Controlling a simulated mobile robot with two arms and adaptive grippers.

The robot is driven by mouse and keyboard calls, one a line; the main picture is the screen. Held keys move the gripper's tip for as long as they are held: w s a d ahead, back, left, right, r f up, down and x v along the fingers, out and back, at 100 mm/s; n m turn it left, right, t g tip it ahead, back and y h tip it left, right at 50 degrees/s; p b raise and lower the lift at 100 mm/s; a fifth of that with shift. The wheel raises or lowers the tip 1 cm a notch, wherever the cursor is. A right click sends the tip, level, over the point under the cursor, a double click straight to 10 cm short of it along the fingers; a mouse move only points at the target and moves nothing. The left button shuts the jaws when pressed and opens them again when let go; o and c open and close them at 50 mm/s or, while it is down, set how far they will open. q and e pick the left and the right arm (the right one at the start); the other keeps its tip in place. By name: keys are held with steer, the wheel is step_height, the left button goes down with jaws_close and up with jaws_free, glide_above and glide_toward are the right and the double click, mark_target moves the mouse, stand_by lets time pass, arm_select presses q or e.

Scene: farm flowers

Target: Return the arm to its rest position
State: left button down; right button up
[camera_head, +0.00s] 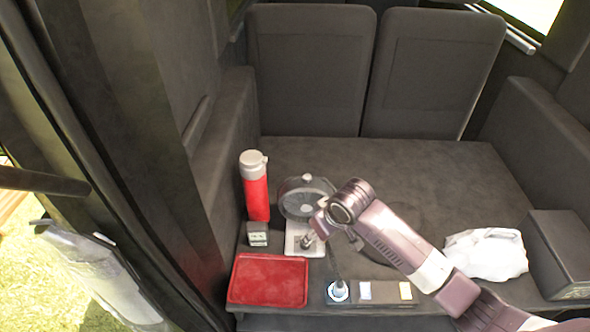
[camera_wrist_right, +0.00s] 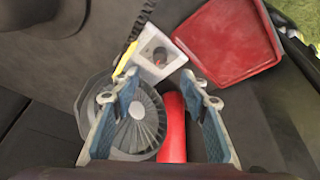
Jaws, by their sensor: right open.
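My right arm comes in from the lower right in the head view. Its right gripper (camera_head: 320,222) hangs over the dark surface, by the grey fan and the white plate. In the right wrist view the right gripper (camera_wrist_right: 165,92) is open, its two blue-padded fingers apart with nothing held between them. The round grey fan (camera_wrist_right: 135,118) and the red flask (camera_wrist_right: 172,128) lie beyond the fingers. The white plate with a small knob (camera_wrist_right: 158,55) shows past the fingertips. My left gripper is in neither view.
The red flask (camera_head: 255,190) stands at the left wall, near the grey fan (camera_head: 300,200). A red tray (camera_head: 268,280) lies at the front left. A white bag (camera_head: 487,255) and a dark box (camera_head: 562,250) stand at the right. The back of the surface is clear.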

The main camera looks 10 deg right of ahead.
steer(key=s+a+f, duration=0.1)
steer(key=s+a, duration=0.1)
steer(key=s, duration=0.5)
steer(key=s+a+f, duration=0.1)
steer(key=s+a, duration=0.1)
steer(key=s, duration=0.4)
steer(key=s+d+r+m, duration=0.1)
steer(key=s+d, duration=0.2)
steer(key=s, duration=0.4)
steer(key=s+d+r+m, duration=0.1)
steer(key=s+d+m, duration=0.15)
steer(key=s, duration=0.35)
steer(key=s+f+n+g+h+b, duration=0.1)
steer(key=s+f, duration=0.1)
steer(key=f, duration=1.3)
steer(key=s+f+g, duration=0.1)
steer(key=s+f, duration=0.1)
steer(key=f, duration=1.3)
steer(key=s+d+f+g+b, duration=0.1)
steer(key=s+d+f, duration=0.2)
steer(key=s+f, duration=1.2)
steer(key=shift+s+d, duration=0.15)
steer(key=shift+s, duration=0.15)
